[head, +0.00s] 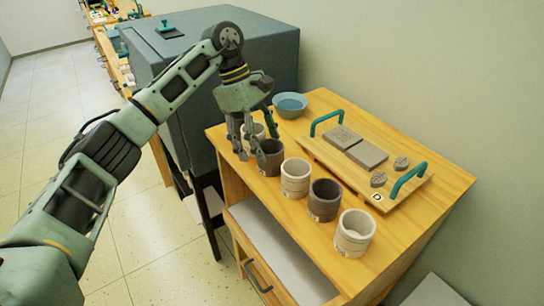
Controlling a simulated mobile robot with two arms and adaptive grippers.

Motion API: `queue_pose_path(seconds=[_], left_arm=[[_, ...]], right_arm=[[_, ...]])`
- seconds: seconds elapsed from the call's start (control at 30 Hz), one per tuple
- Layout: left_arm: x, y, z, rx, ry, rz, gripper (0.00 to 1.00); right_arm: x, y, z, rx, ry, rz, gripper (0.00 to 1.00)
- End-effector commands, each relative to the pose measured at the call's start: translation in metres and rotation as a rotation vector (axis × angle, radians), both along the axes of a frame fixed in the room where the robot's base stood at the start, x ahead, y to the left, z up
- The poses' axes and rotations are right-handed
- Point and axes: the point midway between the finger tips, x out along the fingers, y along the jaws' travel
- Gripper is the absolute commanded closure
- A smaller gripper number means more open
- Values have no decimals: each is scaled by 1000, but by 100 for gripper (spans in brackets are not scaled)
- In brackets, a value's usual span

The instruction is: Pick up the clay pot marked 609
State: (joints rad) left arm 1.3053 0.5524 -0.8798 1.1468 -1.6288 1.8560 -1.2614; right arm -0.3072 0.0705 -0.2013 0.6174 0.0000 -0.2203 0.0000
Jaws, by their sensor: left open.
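Several clay pots stand upright in a row along the left side of the wooden cabinet top (440,180). From near to far, they are a cream pot (354,236), a dark brown pot (324,202), a cream pot (295,181), a dark pot (268,165) and a pale pot (258,131) partly hidden behind my fingers. Small marks on the pots are too small to read, so I cannot tell which is 609. My left gripper (254,142) is open, pointing down at the two farthest pots, its fingers overlapping them in the picture. Contact cannot be told. My right gripper is not in view.
A wooden tray (402,200) with teal handles holds clay slabs and small round pieces, right of the pots. A blue bowl (290,104) stands at the back. A large grey box-shaped unit (255,50) stands behind the cabinet. The wall bounds the right.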

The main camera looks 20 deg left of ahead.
Motion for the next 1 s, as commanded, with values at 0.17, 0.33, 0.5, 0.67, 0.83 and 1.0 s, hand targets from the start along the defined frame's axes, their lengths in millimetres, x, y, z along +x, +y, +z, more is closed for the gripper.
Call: queue_pose_path(seconds=[0.17,0.33,0.5,0.67,0.83,1.0], left_arm=[[-6,-16,-21,0,4,-1,30],[-7,-21,-36,1,2,0,30],[-7,-22,-37,0,0,1,30],[-7,-22,-37,0,0,0,40],[-7,-22,-37,0,0,1,55],[-7,-22,-37,0,0,1,70]], right_arm=[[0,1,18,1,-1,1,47],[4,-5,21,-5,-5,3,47],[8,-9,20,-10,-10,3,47],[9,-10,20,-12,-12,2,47],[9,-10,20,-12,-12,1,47],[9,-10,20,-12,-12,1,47]])
